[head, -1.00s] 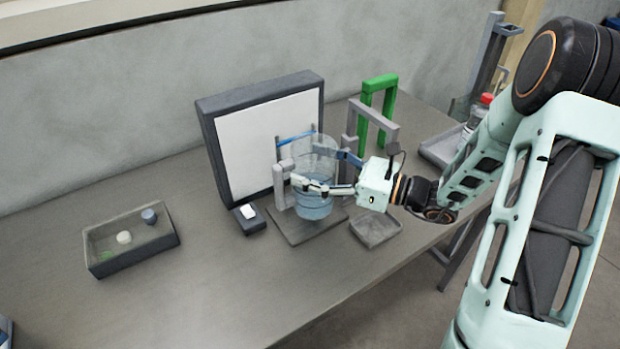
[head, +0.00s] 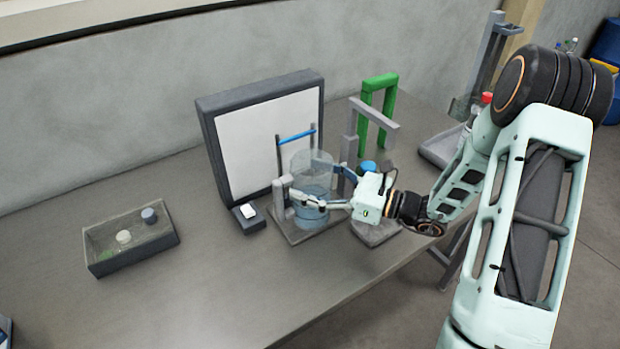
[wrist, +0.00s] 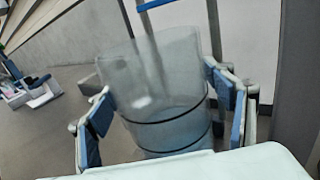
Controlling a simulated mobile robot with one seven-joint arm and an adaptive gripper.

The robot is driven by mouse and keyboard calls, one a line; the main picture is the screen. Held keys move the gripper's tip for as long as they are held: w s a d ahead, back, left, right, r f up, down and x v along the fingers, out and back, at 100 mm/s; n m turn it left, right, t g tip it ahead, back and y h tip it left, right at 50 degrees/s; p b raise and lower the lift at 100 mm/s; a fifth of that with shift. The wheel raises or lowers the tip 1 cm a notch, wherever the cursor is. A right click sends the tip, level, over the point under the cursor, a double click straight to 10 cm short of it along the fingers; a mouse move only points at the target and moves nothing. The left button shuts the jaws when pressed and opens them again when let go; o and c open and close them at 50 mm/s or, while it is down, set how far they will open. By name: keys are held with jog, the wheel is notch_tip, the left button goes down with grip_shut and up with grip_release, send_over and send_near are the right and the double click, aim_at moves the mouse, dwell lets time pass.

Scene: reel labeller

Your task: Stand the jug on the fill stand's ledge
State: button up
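The jug (head: 311,185) is a clear cylinder with bluish liquid in its lower part and dark rings around it. My gripper (head: 308,180) has its fingers on either side of the jug, with the pads against its wall; the wrist view shows the jug (wrist: 165,100) between the two pads. The jug looks upright, over the dark base plate (head: 283,231) of the stand, in front of the white panel. Two thin posts with a blue bar (head: 297,134) rise behind the jug. The jug's underside and its contact with the ledge cannot be made out.
A grey open tray (head: 134,248) with small round pieces is on the left. A small dark block with a white button (head: 248,211) is beside the stand. A grey tray (head: 370,235) lies under my gripper; a green frame (head: 379,82) stands behind.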

jog(key=o, duration=0.4)
jog(key=shift+c, duration=0.2)
jog(key=v, duration=1.2)
jog(key=shift+b, duration=0.45)
jog(key=shift+r, duration=0.1)
